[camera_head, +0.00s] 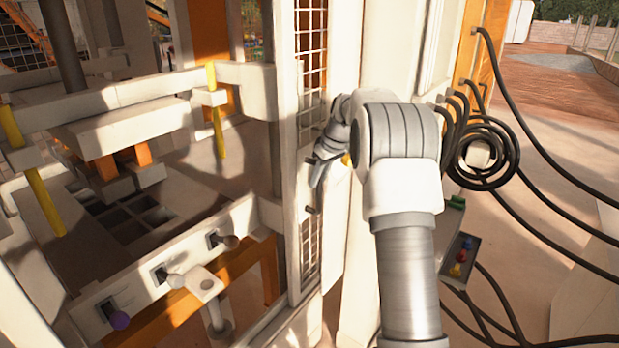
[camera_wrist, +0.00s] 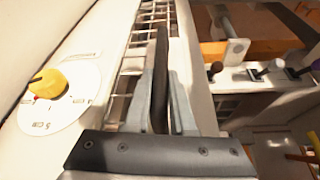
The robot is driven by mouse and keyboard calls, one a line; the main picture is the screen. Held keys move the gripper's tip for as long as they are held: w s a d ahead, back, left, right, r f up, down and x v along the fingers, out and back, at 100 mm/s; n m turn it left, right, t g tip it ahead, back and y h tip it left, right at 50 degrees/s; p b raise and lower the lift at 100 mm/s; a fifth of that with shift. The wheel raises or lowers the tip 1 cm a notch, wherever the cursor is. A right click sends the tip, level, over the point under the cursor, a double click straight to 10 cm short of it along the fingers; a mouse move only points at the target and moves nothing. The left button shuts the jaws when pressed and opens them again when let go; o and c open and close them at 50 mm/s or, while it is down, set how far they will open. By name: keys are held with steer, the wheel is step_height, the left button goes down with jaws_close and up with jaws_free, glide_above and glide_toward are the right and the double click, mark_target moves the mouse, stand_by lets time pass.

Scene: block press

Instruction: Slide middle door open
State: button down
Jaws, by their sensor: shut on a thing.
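The middle door (camera_head: 293,110) is a narrow white frame with a wire mesh, standing edge-on at the right side of the press opening. Its mesh and white frame also show in the wrist view (camera_wrist: 183,60). A dark upright handle (camera_wrist: 160,75) stands on the door. My gripper (camera_head: 317,172) is at the door in the head view. In the wrist view its two grey fingers lie on either side of the handle, shut on it. In the head view, my wrist and fingers hide most of the handle.
Left of the door is the open press bay with a white press head (camera_head: 120,128) and a front panel with several levers (camera_head: 175,280). A yellow dial (camera_wrist: 47,83) is on the white panel beside the door. Black cables (camera_head: 490,150) hang at the right.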

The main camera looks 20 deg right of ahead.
steer(key=shift+w+d, duration=0.35)
steer(key=shift+d, duration=0.25)
steer(key=c, duration=0.8)
jaws_free()
steer(key=shift+a, duration=0.1)
steer(key=shift+o, duration=0.2)
steer(key=v, duration=1.7)
steer(key=shift+r, duration=0.25)
steer(key=shift+s, duration=0.1)
